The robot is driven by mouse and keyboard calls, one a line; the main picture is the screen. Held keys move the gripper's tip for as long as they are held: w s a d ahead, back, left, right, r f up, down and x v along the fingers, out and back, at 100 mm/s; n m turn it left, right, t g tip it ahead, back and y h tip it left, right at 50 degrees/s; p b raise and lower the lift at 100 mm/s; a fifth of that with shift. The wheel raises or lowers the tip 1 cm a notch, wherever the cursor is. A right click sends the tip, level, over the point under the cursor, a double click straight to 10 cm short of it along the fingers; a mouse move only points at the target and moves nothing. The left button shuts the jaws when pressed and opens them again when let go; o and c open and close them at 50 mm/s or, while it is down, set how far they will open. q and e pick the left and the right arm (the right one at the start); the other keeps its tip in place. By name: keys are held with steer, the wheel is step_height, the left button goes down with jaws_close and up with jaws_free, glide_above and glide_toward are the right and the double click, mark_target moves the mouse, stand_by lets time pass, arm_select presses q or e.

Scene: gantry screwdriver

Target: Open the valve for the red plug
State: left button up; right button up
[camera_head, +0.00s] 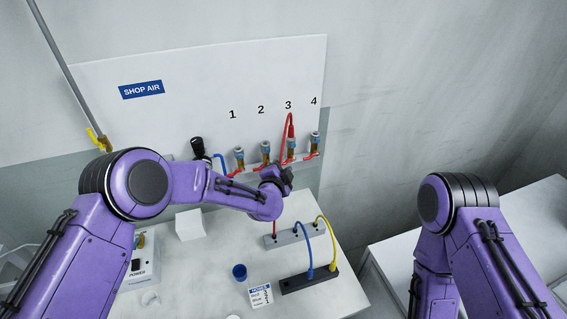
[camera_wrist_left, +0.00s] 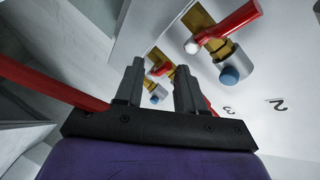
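The wall panel has numbered outlets 1 to 4, each with a brass valve and red handle. The red plug (camera_head: 291,130) is at outlet 3, upright, with a red hose looping down behind my left gripper. The valve at outlet 3 (camera_head: 291,152) shows just above my left gripper (camera_head: 284,176); its handle is partly hidden. In the left wrist view, my left gripper (camera_wrist_left: 160,85) has its two fingers apart with nothing clearly held. A red valve handle (camera_wrist_left: 229,19) is close beyond the right finger, and another valve (camera_wrist_left: 158,72) shows between the fingers. My right gripper is out of view.
Below, a white table holds a grey manifold (camera_head: 292,236) with coloured lines, a dark strip (camera_head: 312,281), a blue cup (camera_head: 239,271) and a small card (camera_head: 261,295). A black-handled tool (camera_head: 198,147) hangs left of outlet 1. A yellow lever (camera_head: 96,139) is at far left.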

arm_select(q)
steer(key=shift+d+r, duration=0.1)
